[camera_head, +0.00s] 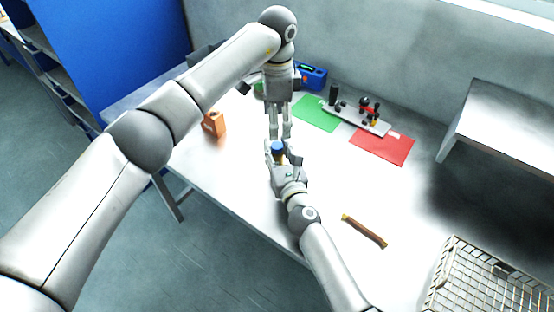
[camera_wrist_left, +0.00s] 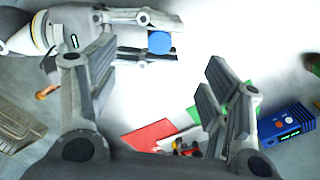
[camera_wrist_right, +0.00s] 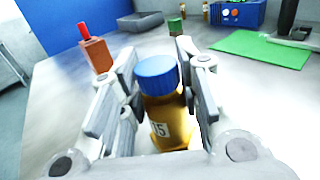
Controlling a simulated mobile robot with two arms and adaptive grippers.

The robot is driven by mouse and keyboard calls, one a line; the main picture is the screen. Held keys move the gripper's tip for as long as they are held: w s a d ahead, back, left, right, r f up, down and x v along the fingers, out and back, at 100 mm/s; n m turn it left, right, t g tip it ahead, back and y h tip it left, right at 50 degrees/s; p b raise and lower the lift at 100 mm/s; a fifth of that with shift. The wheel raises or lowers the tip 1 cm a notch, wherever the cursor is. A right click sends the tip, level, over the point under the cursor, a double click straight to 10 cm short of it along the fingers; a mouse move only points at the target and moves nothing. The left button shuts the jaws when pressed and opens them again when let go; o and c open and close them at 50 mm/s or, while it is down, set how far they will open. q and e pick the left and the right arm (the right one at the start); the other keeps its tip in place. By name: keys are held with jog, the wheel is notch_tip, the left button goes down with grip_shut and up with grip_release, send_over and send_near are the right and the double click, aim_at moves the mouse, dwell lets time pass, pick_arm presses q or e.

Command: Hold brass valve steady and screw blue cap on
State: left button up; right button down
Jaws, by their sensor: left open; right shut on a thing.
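The brass valve (camera_wrist_right: 166,115) is a golden cylinder with a printed label, upright between the fingers of my right gripper (camera_wrist_right: 155,62), which is shut on it. The blue cap (camera_wrist_right: 156,75) sits on top of the valve; how far it is threaded I cannot tell. In the head view the cap (camera_head: 277,147) shows at the right fingertips, just below my left gripper (camera_head: 280,133). The left gripper points down, open and empty. In the left wrist view the cap (camera_wrist_left: 159,42) lies between its spread fingers, apart from them.
An orange block (camera_head: 211,124) stands left on the white table. A brown rod (camera_head: 364,231) and wire basket (camera_head: 480,280) lie right.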

pick_arm(q)
notch_tip(320, 180, up, 12)
dwell(0.5)
pick_arm(e)
jog(key=c, duration=1)
grip_release()
jog(key=shift+o, duration=0.2)
jog(key=v, duration=1.2)
